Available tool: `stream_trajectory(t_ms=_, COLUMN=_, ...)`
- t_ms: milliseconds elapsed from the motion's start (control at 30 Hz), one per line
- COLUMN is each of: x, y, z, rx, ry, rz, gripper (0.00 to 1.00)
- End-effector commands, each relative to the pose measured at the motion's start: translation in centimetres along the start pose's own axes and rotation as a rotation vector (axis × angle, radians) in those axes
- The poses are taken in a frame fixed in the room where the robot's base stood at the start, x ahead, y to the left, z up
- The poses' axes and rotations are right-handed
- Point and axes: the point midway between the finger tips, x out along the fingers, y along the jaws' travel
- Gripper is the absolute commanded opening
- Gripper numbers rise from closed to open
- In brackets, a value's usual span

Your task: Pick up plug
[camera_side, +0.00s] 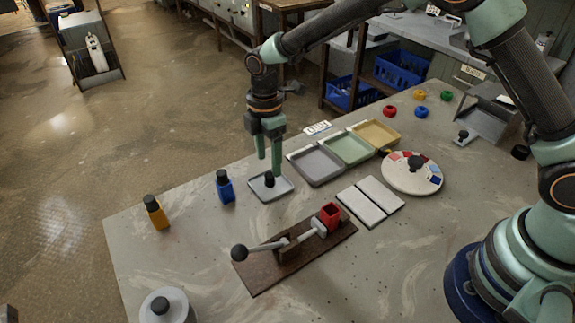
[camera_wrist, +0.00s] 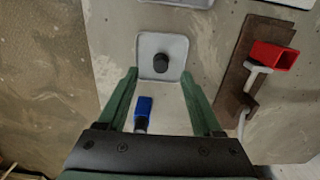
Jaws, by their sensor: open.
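A small dark plug (camera_side: 269,179) stands on a light grey square dish (camera_side: 284,190) near the table's far edge. In the wrist view the plug (camera_wrist: 160,62) shows as a round black top in the middle of the dish (camera_wrist: 146,45). My gripper (camera_side: 269,165) points down just above the dish, with its green fingers apart and nothing between them. In the wrist view the fingertips (camera_wrist: 159,74) lie to either side of the plug, slightly below it in the picture. I cannot tell the exact height of the fingertips over the plug.
A wooden board (camera_side: 262,276) with a lever and red cup (camera_side: 330,214) lies in front. Grey (camera_side: 317,166), green and yellow trays sit to the right.

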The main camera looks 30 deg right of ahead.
Motion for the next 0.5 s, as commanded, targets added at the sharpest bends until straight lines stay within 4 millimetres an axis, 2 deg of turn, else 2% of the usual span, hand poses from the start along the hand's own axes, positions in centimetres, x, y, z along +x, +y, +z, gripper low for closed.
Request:
stream_trajectory(t_ms=167, x=1.4, y=-0.1, z=0.1, rx=0.001, ry=-0.001, rz=-0.003, gripper=0.67)
stream_trajectory(t_ms=400, x=4.8, y=-0.2, z=0.2, rx=0.001, ry=-0.001, rz=-0.002, gripper=0.67)
stream_trajectory(t_ms=500, x=5.3, y=-0.2, z=0.2, rx=0.001, ry=0.000, rz=-0.001, gripper=0.67)
